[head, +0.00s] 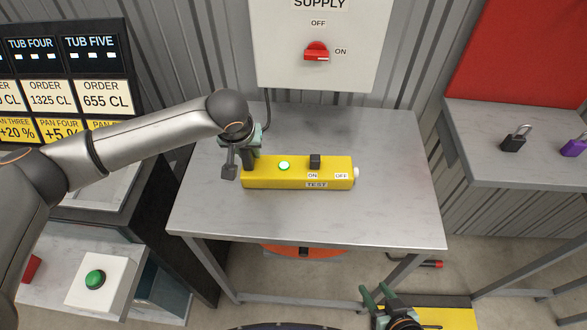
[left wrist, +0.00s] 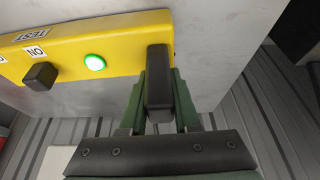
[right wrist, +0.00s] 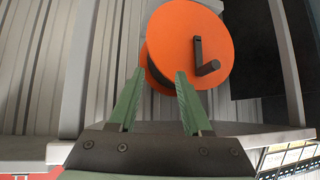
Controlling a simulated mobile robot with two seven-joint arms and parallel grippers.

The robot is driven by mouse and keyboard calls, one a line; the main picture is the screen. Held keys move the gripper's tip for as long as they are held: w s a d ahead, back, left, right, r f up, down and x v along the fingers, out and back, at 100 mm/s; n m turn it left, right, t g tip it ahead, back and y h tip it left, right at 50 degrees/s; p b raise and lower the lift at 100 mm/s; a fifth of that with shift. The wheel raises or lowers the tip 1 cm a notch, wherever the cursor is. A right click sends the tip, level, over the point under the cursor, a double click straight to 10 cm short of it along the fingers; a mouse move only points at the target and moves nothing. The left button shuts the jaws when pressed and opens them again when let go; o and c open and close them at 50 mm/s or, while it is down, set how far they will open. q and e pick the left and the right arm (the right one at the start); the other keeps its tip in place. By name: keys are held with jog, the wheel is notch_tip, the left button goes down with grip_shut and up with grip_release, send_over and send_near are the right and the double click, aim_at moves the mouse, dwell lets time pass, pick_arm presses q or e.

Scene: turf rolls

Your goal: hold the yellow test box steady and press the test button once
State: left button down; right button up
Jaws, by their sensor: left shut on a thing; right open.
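The yellow test box (head: 265,181) lies on the grey metal table, labelled TEST, ON and OFF. It has a lit green round light or button (head: 284,166), a black block (head: 315,161) beside ON, and a white knob (head: 356,172) on its right end. My left gripper (head: 248,158) is at the box's left end. In the left wrist view its fingers are shut around a black upright handle (left wrist: 159,85) on the box; the box (left wrist: 110,38) shows behind. My right gripper (head: 376,296) is open and empty, low in front of the table; it also shows in the right wrist view (right wrist: 155,88).
The table (head: 390,215) is otherwise bare. Above it hangs a supply panel (head: 280,40) with a red switch (head: 316,52) near ON. An orange reel (right wrist: 195,45) is under the table. Padlocks (head: 515,138) lie on the right shelf; a green button box (head: 95,278) stands lower left.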

grip_shut()
dwell(1.5)
